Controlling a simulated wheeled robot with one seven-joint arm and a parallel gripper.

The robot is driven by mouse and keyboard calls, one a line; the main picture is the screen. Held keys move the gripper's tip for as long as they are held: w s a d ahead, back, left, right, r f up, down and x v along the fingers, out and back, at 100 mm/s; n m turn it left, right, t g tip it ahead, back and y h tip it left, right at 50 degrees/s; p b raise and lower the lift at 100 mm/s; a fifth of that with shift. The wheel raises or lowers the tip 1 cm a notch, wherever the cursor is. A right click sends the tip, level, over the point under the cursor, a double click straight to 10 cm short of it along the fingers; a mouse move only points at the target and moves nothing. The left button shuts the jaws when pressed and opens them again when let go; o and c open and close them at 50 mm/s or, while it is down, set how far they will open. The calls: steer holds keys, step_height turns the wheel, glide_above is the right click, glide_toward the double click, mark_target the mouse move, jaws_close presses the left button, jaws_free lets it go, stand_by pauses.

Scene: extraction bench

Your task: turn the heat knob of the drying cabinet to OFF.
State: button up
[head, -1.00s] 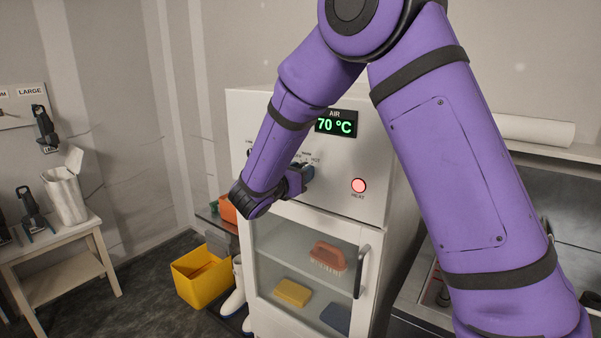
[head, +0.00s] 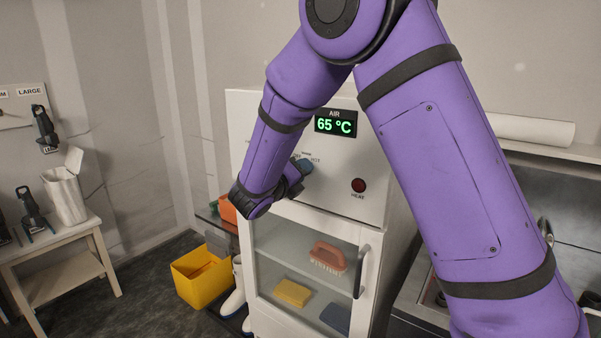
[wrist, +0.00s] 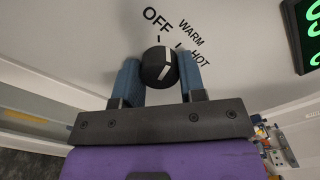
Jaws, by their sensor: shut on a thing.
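The white drying cabinet (head: 372,160) stands in the middle of the head view. Its black heat knob (wrist: 160,65) shows in the wrist view, with OFF, WARM and HOT printed around it. My gripper (wrist: 161,72) is shut on the knob, one blue finger on each side. In the head view my gripper (head: 303,168) is at the panel, and the knob is hidden there. The display (head: 336,123) reads 65 °C. The HEAT lamp (head: 358,186) is dark red, unlit.
Below the panel is a glass door with a handle (head: 361,271); a brush (head: 327,257) and a yellow sponge (head: 292,292) lie inside. A yellow bin (head: 203,277) and white boots (head: 233,295) stand at left. A stool (head: 60,250) is further left.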

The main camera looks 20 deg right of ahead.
steer(key=n, duration=0.5)
stand_by(0.6)
steer(key=o, duration=0.9)
steer(key=v, duration=1.1)
